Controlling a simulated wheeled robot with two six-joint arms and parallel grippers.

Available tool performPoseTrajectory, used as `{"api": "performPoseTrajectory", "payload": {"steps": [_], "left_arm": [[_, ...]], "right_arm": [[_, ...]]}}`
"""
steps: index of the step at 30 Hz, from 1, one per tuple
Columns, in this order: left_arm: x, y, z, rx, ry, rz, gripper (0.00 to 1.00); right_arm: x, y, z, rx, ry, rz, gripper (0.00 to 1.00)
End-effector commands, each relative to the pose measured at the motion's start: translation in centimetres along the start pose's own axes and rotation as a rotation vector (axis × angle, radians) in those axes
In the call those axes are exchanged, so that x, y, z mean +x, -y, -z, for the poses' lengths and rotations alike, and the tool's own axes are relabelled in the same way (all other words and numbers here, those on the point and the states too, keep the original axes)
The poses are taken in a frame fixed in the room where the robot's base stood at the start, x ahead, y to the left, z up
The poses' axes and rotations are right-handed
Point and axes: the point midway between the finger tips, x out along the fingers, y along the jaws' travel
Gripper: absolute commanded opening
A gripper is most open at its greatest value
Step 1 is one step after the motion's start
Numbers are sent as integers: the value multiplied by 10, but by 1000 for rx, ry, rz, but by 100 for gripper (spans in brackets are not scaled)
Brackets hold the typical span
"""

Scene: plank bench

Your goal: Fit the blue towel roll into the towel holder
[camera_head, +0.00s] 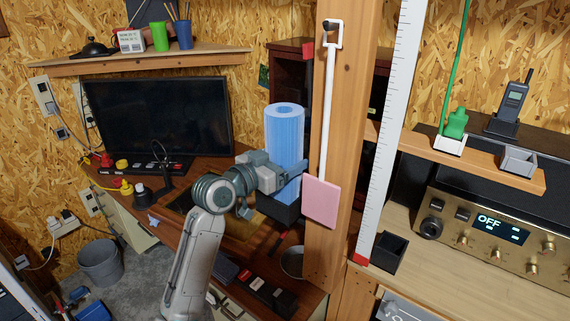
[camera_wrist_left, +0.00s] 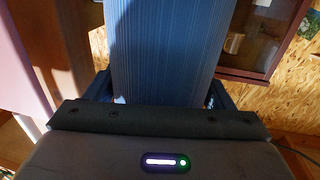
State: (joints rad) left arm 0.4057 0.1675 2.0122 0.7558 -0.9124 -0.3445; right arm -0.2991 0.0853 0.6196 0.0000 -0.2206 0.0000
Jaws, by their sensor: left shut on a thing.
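The blue towel roll (camera_head: 285,132) stands upright in the head view, left of the wooden post. My left gripper (camera_head: 284,188) is shut on its lower part. In the left wrist view the roll (camera_wrist_left: 165,50) fills the middle, with dark fingers at both sides. A dark block (camera_head: 280,208) shows just below the roll; I cannot tell whether it is part of my gripper or a separate thing. I cannot make out the towel holder for certain. My right gripper is not in view.
The wooden post (camera_head: 340,130) stands close right of the roll, with a pink paddle (camera_head: 321,201) hanging on it. A black monitor (camera_head: 155,115) stands behind on the desk. A dark cabinet (camera_head: 290,62) is behind the roll. A metal pot (camera_head: 292,262) sits below.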

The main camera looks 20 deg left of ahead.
Motion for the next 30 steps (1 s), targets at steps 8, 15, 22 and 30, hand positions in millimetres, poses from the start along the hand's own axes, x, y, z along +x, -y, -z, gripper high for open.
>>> {"api": "performPoseTrajectory", "payload": {"steps": [8, 15, 22, 30], "left_arm": [[0, 0, -22, 0, -1, 0, 44], [0, 0, -26, 0, -1, 0, 44], [0, 0, -25, -1, 1, 0, 98], [0, 0, -20, -1, 0, 0, 98]], "right_arm": [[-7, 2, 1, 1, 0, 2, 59], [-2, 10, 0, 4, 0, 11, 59], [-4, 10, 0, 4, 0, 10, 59], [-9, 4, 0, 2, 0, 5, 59]]}}
